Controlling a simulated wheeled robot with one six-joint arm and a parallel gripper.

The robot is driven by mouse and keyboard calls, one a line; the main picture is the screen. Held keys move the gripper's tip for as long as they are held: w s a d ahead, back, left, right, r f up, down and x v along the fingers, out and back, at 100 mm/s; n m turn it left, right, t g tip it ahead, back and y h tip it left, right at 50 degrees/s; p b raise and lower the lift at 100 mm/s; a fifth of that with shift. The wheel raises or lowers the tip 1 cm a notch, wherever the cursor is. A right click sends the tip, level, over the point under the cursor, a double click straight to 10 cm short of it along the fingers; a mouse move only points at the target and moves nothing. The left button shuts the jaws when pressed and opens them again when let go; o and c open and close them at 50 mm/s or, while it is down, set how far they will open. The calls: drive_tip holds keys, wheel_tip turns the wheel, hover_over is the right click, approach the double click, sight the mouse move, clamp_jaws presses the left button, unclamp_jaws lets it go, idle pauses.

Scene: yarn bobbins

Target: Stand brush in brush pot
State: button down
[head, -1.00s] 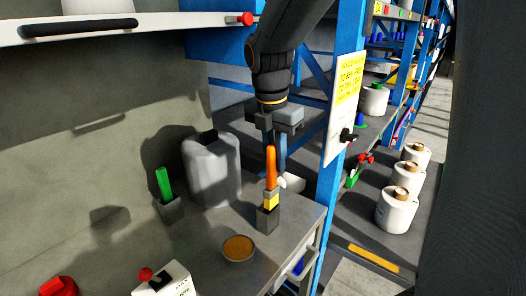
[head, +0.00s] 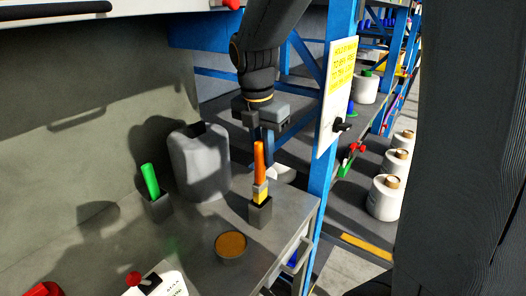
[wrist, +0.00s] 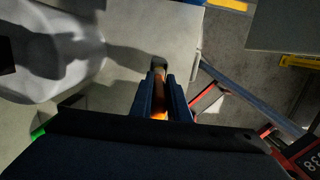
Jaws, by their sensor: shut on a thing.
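The brush (head: 260,164) has an orange handle and a yellow lower part. It looks upright above a small dark grey square pot (head: 260,213) near the bench's right edge. Its lower end is hidden, seemingly inside that pot. My gripper (head: 262,150) is over the brush from above, shut on the upper handle. In the wrist view, a bit of orange on the brush (wrist: 159,115) shows between my dark fingers (wrist: 164,98). A similar grey pot (head: 159,206) stands further left with a green-handled item (head: 150,180) in it.
A large grey canister (head: 199,165) stands behind, between the two pots. A round tin with a brown top (head: 231,245) is in front of the brush. A blue rack post with a yellow-lettered sign (head: 340,95) is close on the right. The bench's left middle is clear.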

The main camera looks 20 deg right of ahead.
sight(263, 178)
drive_tip(key=shift+f+b, duration=1.05)
drive_tip(key=shift+f, duration=2.9)
drive_tip(key=c, duration=1.6)
unclamp_jaws()
drive_tip(key=r, duration=0.2)
drive_tip(key=r+b, duration=0.1)
drive_tip(key=r, duration=0.4)
drive_tip(key=shift+s+a+r+b, duration=0.25)
drive_tip(key=shift+a+r+b, duration=0.05)
drive_tip(key=shift+a+r, duration=0.1)
